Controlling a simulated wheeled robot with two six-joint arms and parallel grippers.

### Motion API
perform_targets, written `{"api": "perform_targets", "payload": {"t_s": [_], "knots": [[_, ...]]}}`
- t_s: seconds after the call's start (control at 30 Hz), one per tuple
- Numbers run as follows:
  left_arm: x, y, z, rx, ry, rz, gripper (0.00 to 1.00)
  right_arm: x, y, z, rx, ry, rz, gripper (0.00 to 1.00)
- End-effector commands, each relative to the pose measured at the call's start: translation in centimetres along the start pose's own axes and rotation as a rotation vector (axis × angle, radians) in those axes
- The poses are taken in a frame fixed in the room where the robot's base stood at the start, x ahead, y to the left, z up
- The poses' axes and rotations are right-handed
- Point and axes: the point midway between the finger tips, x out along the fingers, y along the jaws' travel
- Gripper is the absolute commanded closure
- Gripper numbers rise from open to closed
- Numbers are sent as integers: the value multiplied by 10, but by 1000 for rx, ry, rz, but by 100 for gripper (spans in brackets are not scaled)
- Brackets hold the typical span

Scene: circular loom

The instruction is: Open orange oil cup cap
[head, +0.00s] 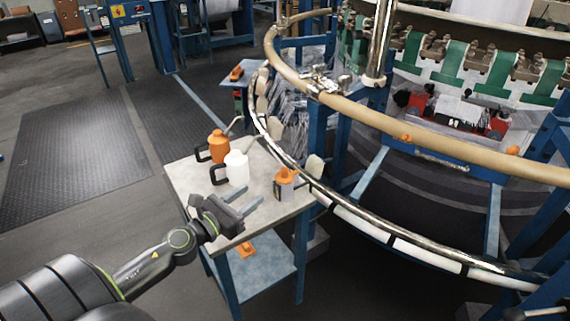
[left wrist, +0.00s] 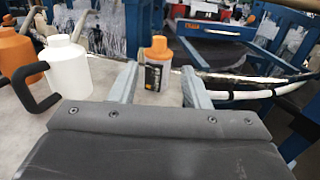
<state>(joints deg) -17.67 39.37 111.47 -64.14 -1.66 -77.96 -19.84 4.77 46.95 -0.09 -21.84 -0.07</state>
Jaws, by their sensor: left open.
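The oil cup (head: 284,189) stands upright near the right edge of the small table, with an orange cap (head: 285,175) on top. In the left wrist view the oil cup (left wrist: 157,76) shows a dark label, and its orange cap (left wrist: 159,47) appears between my two fingers, farther off. My left gripper (head: 247,201) is open and empty above the front of the table, to the left of the oil cup and apart from it. My right gripper is not in view.
A white oil can (head: 237,168) and an orange oil can (head: 218,147) with black handles stand on the table (head: 193,182), left of the cup. The loom's curved rail (head: 330,196) passes close by the table's right side. An orange item (head: 245,249) lies on the lower shelf.

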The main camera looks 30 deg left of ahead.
Motion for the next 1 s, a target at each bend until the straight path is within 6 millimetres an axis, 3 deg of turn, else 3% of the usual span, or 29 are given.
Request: {"api": "perform_targets", "payload": {"t_s": [0.17,0.7,1.0], "knots": [[30,0,6,-5,-3,2,58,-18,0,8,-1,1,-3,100],[124,0,0,-2,-1,0,58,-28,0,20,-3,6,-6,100],[144,0,0,-1,0,0,58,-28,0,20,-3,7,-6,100]]}}
